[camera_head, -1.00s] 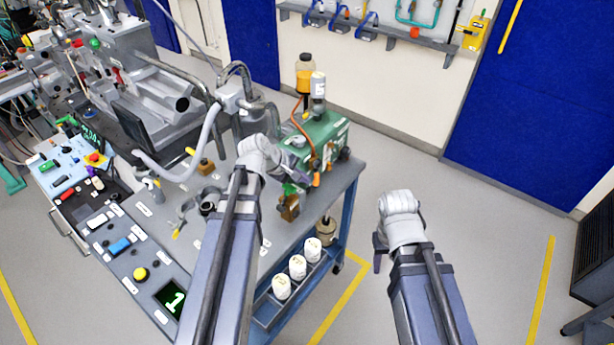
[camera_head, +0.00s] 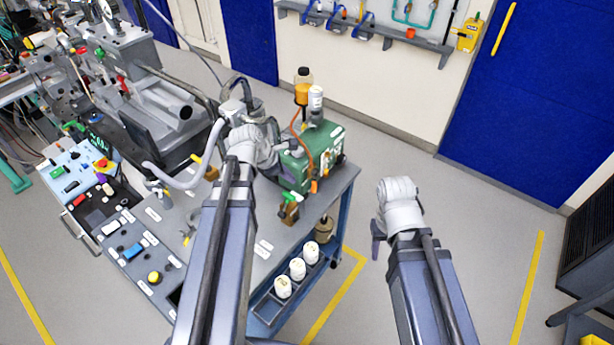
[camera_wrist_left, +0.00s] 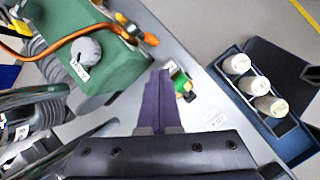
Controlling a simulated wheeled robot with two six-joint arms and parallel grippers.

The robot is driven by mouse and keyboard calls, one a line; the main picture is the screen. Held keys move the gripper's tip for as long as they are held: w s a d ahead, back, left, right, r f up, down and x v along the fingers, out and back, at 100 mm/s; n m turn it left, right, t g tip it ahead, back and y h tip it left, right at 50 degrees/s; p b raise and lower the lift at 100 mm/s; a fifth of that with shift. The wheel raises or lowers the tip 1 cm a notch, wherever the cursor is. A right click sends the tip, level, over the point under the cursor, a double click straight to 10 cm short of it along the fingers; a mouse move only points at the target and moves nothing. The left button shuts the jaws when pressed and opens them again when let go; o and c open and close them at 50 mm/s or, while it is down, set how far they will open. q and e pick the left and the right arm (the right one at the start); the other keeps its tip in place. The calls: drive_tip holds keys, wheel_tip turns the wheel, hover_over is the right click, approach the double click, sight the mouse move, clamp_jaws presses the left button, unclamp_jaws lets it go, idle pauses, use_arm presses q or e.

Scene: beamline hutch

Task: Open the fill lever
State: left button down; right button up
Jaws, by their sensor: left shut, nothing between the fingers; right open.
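A small brass valve with a green lever (camera_head: 289,197) stands on the grey bench top in front of the green pump. It also shows in the left wrist view (camera_wrist_left: 181,80), just right of my fingertips. I cannot read its label, so I cannot tell whether it is the fill lever. My left gripper (camera_head: 274,158) is beside the pump, partly hidden by its wrist. In the left wrist view its purple fingers (camera_wrist_left: 160,76) are together with nothing between them, apart from the green lever. My right gripper (camera_head: 377,240) is open over the floor, right of the bench.
The green pump (camera_head: 328,158) with an orange hose stands close to my left gripper. White bottles (camera_head: 297,268) sit in a tray on the bench's lower shelf. A control panel (camera_head: 128,246) lies left of my left arm. Floor around my right gripper is clear.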

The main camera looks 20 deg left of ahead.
use_arm(q)
drive_tip(key=r+n, duration=0.1)
drive_tip(key=n, duration=0.1)
drive_tip(key=n+p, duration=0.1)
drive_tip(key=shift+s+a+r+n, duration=0.2)
drive_tip(key=shift+r+n, duration=0.2)
drive_tip(key=shift+s+a+r+n+g+y+p, duration=0.15)
drive_tip(key=shift+n+g+y+p, duration=0.3)
drive_tip(key=shift+n, duration=0.75)
use_arm(e)
wheel_tip(320, 180, up, 3)
drive_tip(key=shift+f, duration=0.1)
use_arm(q)
drive_tip(key=b, duration=1)
approach(312, 190)
wheel_tip(312, 190, down, 4)
drive_tip(key=s, duration=0.1)
drive_tip(key=shift+w+d+f, duration=0.3)
drive_tip(key=shift+w+d, duration=0.05)
drive_tip(key=shift+w, duration=0.35)
drive_tip(key=shift+w+d+f, duration=0.25)
drive_tip(key=shift+w+d, duration=0.1)
drive_tip(key=shift+w, duration=0.35)
use_arm(e)
wheel_tip(312, 190, down, 10)
drive_tip(key=shift+f, duration=0.2)
